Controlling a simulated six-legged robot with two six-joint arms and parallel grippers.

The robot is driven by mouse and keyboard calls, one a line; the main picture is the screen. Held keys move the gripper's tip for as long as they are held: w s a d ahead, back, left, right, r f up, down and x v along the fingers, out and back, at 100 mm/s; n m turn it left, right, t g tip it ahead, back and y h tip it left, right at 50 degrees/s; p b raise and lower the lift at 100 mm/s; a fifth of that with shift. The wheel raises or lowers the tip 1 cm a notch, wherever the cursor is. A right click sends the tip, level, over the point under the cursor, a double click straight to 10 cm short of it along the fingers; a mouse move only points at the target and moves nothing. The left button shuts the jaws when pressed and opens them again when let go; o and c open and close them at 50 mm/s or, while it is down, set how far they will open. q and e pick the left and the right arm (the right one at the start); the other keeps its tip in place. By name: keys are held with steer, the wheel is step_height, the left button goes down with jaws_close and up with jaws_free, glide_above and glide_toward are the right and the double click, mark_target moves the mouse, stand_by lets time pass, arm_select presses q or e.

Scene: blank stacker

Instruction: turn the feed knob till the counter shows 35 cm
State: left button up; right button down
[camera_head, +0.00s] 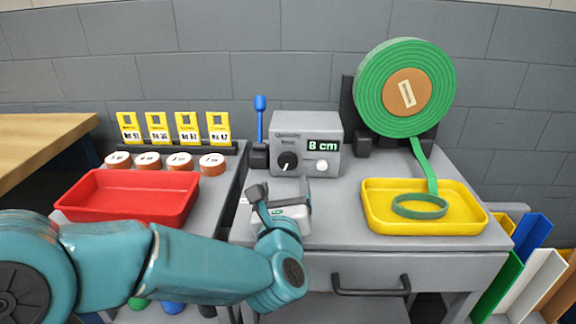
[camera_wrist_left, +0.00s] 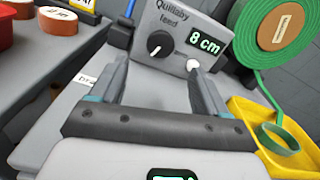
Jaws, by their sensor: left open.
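The grey feed box (camera_head: 305,130) stands at the back of the grey table, with a green-lit counter (camera_head: 324,146) reading 8 cm. Its black feed knob (camera_head: 287,161) has a white mark, and a white button (camera_head: 321,165) sits to its right. In the left wrist view the knob (camera_wrist_left: 160,43) and the counter (camera_wrist_left: 205,43) show clearly between and beyond the fingers. My left gripper (camera_head: 281,186) is open and empty, in front of the box and apart from the knob. It shows from behind in the wrist view (camera_wrist_left: 158,85). My right gripper is not in view.
A green band roll (camera_head: 375,85) stands at the right, its strip hanging into a yellow tray (camera_head: 460,225). A blue-handled lever (camera_head: 260,120) stands left of the box. A red tray (camera_head: 125,200), orange rolls (camera_head: 148,161) and yellow cards (camera_head: 158,127) are on the left.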

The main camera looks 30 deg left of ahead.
mark_target(287, 162)
arm_select(q)
steer(key=x, duration=0.9)
steer(key=shift+w, duration=0.1)
steer(key=shift+c, duration=0.3)
steer(key=c, duration=1)
